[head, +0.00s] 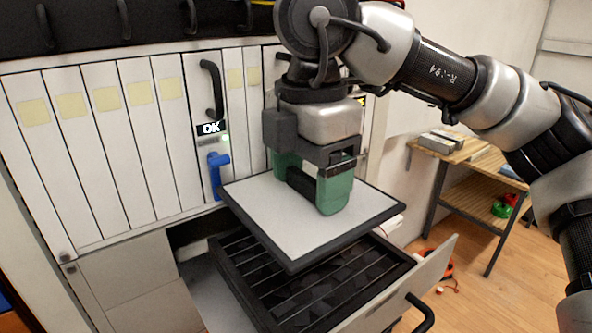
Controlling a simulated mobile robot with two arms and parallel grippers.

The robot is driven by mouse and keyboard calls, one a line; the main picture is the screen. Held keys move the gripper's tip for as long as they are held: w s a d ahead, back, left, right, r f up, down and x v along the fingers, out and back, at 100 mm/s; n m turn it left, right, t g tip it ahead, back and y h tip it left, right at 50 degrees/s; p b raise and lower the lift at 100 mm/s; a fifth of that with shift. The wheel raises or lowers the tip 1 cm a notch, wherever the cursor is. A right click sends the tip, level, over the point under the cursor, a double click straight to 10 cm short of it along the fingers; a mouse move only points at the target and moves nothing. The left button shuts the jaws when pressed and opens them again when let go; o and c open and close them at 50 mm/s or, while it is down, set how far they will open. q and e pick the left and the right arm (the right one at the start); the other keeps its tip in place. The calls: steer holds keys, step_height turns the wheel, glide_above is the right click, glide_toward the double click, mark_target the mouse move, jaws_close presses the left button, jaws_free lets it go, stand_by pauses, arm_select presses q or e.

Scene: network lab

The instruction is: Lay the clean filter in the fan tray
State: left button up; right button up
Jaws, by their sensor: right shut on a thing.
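The filter (265,205) is a flat square panel with a pale grey face and a black frame. My right gripper (311,192), with green fingers, is shut on the filter near its middle, where the fingers hide the exact hold. The filter hangs nearly level above the fan tray (405,282), apart from it as far as I can see. The fan tray is a drawer pulled out of the cabinet, with black slats inside and a grey front. The filter hides the tray's rear part. My left gripper is out of view.
The white cabinet (140,150) with tall modules stands behind. A black handle (414,312) sticks out from the tray front. A wooden bench (460,152) stands at the right, with open floor before it.

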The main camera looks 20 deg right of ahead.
mark_target(308, 205)
steer(key=shift+s+d+f+b, duration=0.2)
steer(key=shift+f+b, duration=0.1)
steer(key=shift+f, duration=0.55)
steer(key=shift+w+a+f+b, duration=0.1)
steer(key=shift+f+b, duration=0.35)
steer(key=shift+f, duration=0.1)
steer(key=shift+w+a+f+b, duration=0.1)
steer(key=shift+f+b, duration=0.3)
steer(key=shift+f, duration=0.1)
steer(key=shift+s+d+f+b, duration=0.1)
steer(key=shift+f+b, duration=0.8)
steer(key=shift+f, duration=0.45)
arm_select(q)
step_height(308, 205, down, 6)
steer(key=b, duration=0.2)
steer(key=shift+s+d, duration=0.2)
arm_select(e)
steer(key=shift+f, duration=0.95)
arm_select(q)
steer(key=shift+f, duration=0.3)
arm_select(e)
steer(key=o, duration=1)
steer(key=shift+c, duration=0.2)
steer(key=shift+r, duration=0.1)
